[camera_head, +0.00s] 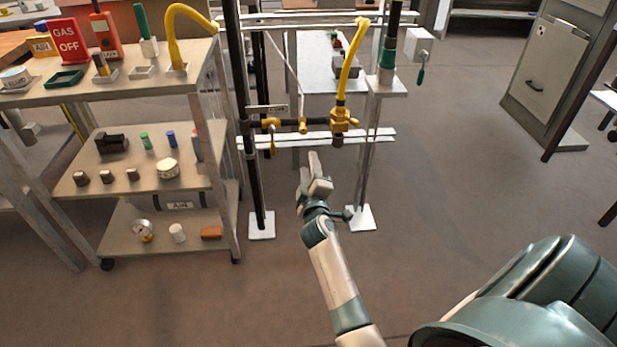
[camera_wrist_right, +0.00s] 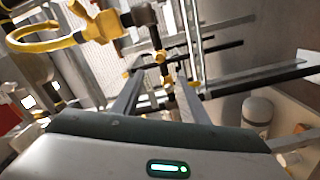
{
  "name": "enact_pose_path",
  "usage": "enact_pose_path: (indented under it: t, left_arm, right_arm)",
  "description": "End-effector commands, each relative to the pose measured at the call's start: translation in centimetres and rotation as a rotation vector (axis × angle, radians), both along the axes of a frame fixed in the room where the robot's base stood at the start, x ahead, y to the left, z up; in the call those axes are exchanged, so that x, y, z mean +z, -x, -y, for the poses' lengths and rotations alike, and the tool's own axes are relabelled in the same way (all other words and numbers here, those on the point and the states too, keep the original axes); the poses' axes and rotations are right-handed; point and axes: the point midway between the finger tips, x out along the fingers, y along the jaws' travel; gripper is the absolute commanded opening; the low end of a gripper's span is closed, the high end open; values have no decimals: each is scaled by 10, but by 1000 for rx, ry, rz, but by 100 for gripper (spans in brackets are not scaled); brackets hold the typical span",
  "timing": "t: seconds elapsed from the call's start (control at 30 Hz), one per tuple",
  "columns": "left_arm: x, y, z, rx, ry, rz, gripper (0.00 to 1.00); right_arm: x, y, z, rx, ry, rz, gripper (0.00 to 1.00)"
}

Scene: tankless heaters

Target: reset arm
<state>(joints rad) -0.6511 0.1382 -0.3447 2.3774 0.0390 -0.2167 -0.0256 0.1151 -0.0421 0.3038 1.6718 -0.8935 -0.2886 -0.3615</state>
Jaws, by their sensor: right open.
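My right gripper (camera_head: 310,170) is held out in front of the pipe stand, a little below the brass valve fittings (camera_head: 303,125). In the right wrist view my right gripper (camera_wrist_right: 160,95) has its two fingers apart, with nothing seen between them. Beyond the fingertips in that view are a brass fitting (camera_wrist_right: 160,57), dark pipe and a yellow hose (camera_wrist_right: 50,42). I cannot tell from these views whether a finger touches the pipework. My left gripper is not in view.
A shelf cart (camera_head: 140,185) stands at the left with a red GAS OFF sign (camera_head: 68,40), tools and small parts. The stand's white foot plates (camera_head: 262,225) rest on the floor. A grey panel (camera_head: 545,75) stands at the back right. Open floor (camera_head: 450,170) lies to the right.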

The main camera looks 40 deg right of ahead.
Motion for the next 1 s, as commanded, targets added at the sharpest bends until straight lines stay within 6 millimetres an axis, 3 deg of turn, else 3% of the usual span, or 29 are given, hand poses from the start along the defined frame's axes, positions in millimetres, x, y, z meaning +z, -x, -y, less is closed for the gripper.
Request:
enact_pose_path:
  t: [0.77, 0.87, 1.0]
  left_arm:
    - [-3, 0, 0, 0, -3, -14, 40]
    - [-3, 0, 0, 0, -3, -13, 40]
    - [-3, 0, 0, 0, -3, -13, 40]
  right_arm:
    - [0, 1, 0, 4, -1, 1, 40]
    - [0, 4, -6, 19, -11, 8, 40]
    - [-4, 17, -28, 77, -63, 32, 40]
